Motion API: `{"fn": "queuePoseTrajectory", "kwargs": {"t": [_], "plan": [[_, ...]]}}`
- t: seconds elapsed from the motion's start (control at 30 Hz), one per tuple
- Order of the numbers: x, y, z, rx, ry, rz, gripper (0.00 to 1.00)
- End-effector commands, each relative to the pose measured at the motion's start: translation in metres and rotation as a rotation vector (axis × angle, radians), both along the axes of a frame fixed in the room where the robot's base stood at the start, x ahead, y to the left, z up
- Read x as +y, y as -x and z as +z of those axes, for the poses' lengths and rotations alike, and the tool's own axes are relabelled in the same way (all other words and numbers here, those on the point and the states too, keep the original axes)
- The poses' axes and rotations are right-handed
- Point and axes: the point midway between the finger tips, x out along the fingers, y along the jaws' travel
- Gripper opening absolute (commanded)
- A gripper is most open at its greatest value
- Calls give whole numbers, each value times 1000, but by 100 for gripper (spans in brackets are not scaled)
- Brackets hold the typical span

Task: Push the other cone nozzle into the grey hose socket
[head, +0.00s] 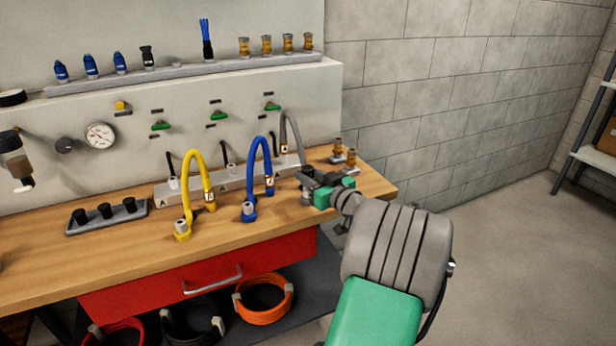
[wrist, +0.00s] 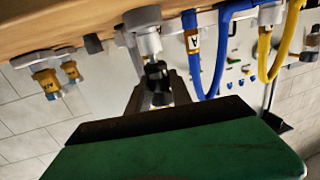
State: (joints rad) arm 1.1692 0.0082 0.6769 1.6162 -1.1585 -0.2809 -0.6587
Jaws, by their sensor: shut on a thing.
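My gripper (head: 312,184) is at the right end of the bench, by the lower end of the grey hose (head: 291,128). In the wrist view, my gripper (wrist: 158,96) is shut on a small black nozzle (wrist: 156,72), which I take to be the cone nozzle. The grey socket (wrist: 148,43) is directly beyond the nozzle and roughly in line with it. The nozzle's far end meets or overlaps the socket in the picture; I cannot tell whether it is inside. In the head view my gripper hides the held nozzle and most of the socket.
The blue hose (head: 260,144) and yellow hose (head: 194,160) stand to the left. Brass nozzles (head: 351,158) stand behind my gripper at the right. A dark tray (head: 92,225) holds black pieces. The wall shelf (head: 200,67) holds several nozzles, one black (head: 147,57). Floor is clear at right.

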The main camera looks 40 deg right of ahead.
Motion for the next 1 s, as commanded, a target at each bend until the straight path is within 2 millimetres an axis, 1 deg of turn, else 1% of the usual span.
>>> {"fn": "queuePoseTrajectory", "kwargs": {"t": [0.77, 0.8, 1.0], "plan": [[0, 0, -12, 0, 0, 0, 0], [0, 0, -11, -1, 1, 0, 28], [0, 0, -10, 0, 0, 0, 45]]}}
